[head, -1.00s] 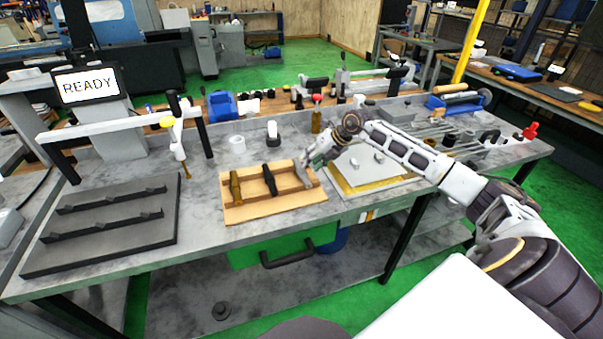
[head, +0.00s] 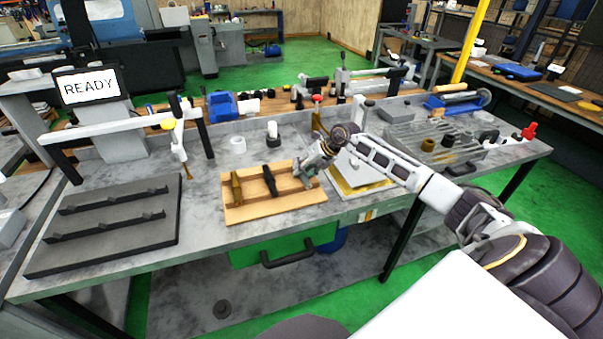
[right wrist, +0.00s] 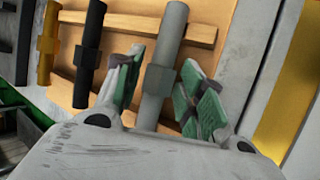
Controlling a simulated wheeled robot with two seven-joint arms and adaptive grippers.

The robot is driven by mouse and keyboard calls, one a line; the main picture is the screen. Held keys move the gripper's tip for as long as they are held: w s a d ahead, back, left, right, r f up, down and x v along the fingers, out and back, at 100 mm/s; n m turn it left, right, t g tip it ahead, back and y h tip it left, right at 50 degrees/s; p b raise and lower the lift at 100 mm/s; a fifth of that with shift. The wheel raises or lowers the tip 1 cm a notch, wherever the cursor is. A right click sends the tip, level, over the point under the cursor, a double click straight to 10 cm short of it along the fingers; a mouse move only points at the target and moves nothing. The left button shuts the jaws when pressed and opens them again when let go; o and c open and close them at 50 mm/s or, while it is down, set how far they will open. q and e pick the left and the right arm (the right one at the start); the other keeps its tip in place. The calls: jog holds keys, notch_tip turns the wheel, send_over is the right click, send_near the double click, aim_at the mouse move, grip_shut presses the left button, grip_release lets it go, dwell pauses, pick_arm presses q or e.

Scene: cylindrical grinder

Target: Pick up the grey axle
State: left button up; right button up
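The grey axle (right wrist: 165,62) lies in the wooden tray (head: 276,213) as the rightmost of three axles. It is a grey rod with a thicker collar near its middle. In the head view my right gripper (head: 306,174) is over the right end of the tray and hides most of the grey axle. In the right wrist view the gripper (right wrist: 158,88) is open, with one green-padded finger on each side of the axle around its collar. Gaps seem to show between fingers and axle. My left gripper is not in view.
A brass-coloured axle (head: 236,188) and a black axle (head: 270,180) lie left in the same tray. A black rack (head: 110,245) stands on the left of the table. A white plate with a yellow border (head: 350,185) lies right of the tray. Bare tabletop (head: 205,225) separates rack and tray.

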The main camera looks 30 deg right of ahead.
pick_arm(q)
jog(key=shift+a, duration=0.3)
pick_arm(e)
grip_shut()
jog(key=shift+r, duration=0.1)
jog(key=shift+w+r, duration=0.1)
jog(key=shift+r, duration=0.05)
dwell(0.3)
jog(key=shift+d+r, duration=0.1)
jog(key=shift+r, duration=0.35)
notch_tip(320, 180, up, 8)
jog(key=shift+b, duration=0.65)
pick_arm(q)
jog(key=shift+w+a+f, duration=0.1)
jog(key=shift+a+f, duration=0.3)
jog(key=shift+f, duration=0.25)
pick_arm(e)
jog(key=shift+r, duration=0.4)
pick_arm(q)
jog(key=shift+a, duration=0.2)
